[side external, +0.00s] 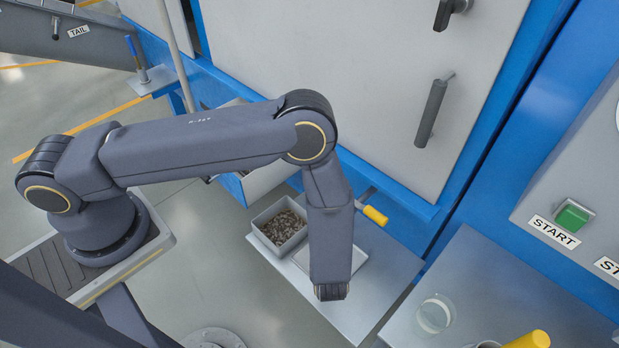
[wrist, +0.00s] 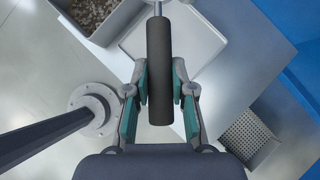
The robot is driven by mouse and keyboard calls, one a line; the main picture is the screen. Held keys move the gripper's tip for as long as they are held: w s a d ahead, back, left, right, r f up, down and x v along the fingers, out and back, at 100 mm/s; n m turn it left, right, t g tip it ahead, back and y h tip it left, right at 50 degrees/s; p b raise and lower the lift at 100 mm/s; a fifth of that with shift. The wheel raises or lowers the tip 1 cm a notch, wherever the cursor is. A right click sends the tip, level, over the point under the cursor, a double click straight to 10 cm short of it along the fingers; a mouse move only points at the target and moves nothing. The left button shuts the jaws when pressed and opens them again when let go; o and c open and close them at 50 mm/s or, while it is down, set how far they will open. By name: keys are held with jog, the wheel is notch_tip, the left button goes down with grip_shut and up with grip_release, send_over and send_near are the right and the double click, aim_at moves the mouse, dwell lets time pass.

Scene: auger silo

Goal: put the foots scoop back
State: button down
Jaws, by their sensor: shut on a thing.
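My gripper (wrist: 160,98) is shut on a thick dark grey handle (wrist: 160,60), with a teal pad on each side of it. A thin metal shaft leaves the handle at the top of the wrist view. This looks like the foots scoop, but its bowl is out of the frame. In the side view my own arm hides the gripper and the held handle. A pale shallow tray (side external: 356,260) lies below on the grey shelf; it also shows in the wrist view (wrist: 205,40), under the handle. A grey bin (side external: 297,240) of brown pieces stands beside it.
A yellow-handled tool (side external: 375,215) lies near the blue frame behind my arm. A clear glass (side external: 435,315) stands at right. A perforated metal box (wrist: 248,138) is at lower right in the wrist view. The shelf (side external: 385,265) has bare room right of the tray.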

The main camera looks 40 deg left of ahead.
jog(key=m, duration=0.1)
jog(key=m+t+h, duration=0.1)
jog(key=shift+s+d+m, duration=0.1)
jog(key=shift+d+m, duration=0.2)
jog(key=shift+d, duration=0.1)
jog(key=m, duration=0.1)
jog(key=s+d+m+t+h, duration=0.1)
jog(key=m+h, duration=0.1)
jog(key=shift+s+d+f, duration=0.2)
jog(key=shift+d, duration=0.05)
jog(key=shift+s+d+m+t+h, duration=0.1)
jog(key=shift+d+m+t+h, duration=0.15)
jog(key=shift+m+h, duration=0.2)
jog(key=w+d+f, duration=0.2)
jog(key=w+f, duration=0.1)
jog(key=w+d+f+m+h, duration=0.1)
jog(key=w+d+f, duration=0.2)
jog(key=w, duration=0.1)
jog(key=w+d+f+m+h, duration=0.1)
jog(key=w+d+f, duration=0.2)
jog(key=shift+w+f+m+t, duration=0.15)
jog(key=shift+m+t, duration=0.1)
jog(key=shift+w+f, duration=0.15)
jog(key=shift+f, duration=0.1)
jog(key=shift+w+d+f, duration=0.1)
jog(key=shift+f, duration=1.45)
jog(key=shift+f, duration=0.1)
